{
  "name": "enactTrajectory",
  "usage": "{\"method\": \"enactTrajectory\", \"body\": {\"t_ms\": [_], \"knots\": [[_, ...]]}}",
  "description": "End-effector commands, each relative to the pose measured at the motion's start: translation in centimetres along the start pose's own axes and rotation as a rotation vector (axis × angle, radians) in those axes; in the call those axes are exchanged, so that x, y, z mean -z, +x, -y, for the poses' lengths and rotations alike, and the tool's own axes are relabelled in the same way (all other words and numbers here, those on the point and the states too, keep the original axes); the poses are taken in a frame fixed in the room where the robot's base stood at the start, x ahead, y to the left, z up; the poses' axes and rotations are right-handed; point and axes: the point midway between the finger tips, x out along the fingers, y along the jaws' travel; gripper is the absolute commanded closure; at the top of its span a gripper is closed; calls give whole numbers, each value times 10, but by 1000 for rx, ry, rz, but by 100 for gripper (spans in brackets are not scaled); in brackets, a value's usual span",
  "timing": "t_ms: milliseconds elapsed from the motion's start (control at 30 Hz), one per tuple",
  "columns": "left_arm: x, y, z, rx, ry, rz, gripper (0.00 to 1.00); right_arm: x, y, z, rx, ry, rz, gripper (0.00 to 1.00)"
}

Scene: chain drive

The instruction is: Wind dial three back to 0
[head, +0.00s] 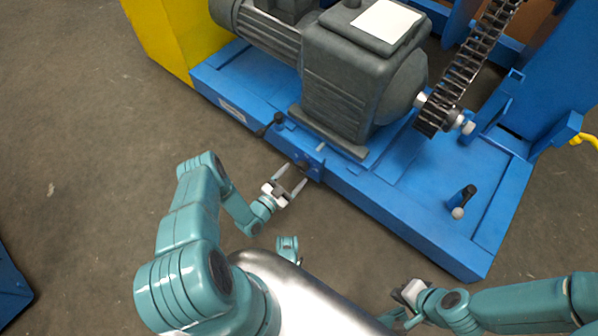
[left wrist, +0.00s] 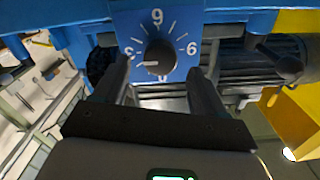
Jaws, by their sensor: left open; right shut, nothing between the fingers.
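The dial (left wrist: 160,57) is a blue plate with white numbers and a round black knob, facing the left wrist view. In the head view the dial plate (head: 315,166) is on the blue frame's front edge. My left gripper (head: 289,175) is open just in front of it; in the wrist view its fingers (left wrist: 160,88) flank the knob, apparently not touching. My right gripper (head: 400,291) is shut and empty, low right.
The blue machine base (head: 400,215) carries a grey motor (head: 350,85) and a chain (head: 470,65). A black-knobbed lever (head: 277,120) stands left of the dial, another lever (head: 464,200) to the right. The floor in front is clear.

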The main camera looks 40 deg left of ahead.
Motion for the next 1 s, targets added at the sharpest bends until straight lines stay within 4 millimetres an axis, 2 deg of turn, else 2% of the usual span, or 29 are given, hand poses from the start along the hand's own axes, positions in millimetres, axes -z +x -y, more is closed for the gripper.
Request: {"method": "enactTrajectory", "body": {"t_ms": [33,200,567,600,667,700,767,1000], "knots": [[-2,10,-2,-3,0,-4,29,1,5,-2,0,2,-2,100],[-1,31,0,-1,0,-1,29,4,10,-4,0,2,-12,100],[0,38,0,1,-1,0,29,5,10,-4,0,2,-16,100],[0,38,0,1,-1,0,36,5,10,-4,0,2,-16,100],[0,38,0,1,-1,0,55,5,10,-4,0,2,-16,100],[0,38,0,1,-1,0,68,5,10,-4,0,2,-16,100],[0,38,0,1,-1,0,85,5,10,-4,0,2,-16,100],[0,37,0,1,-13,0,85,6,11,-5,0,1,-17,100]]}}
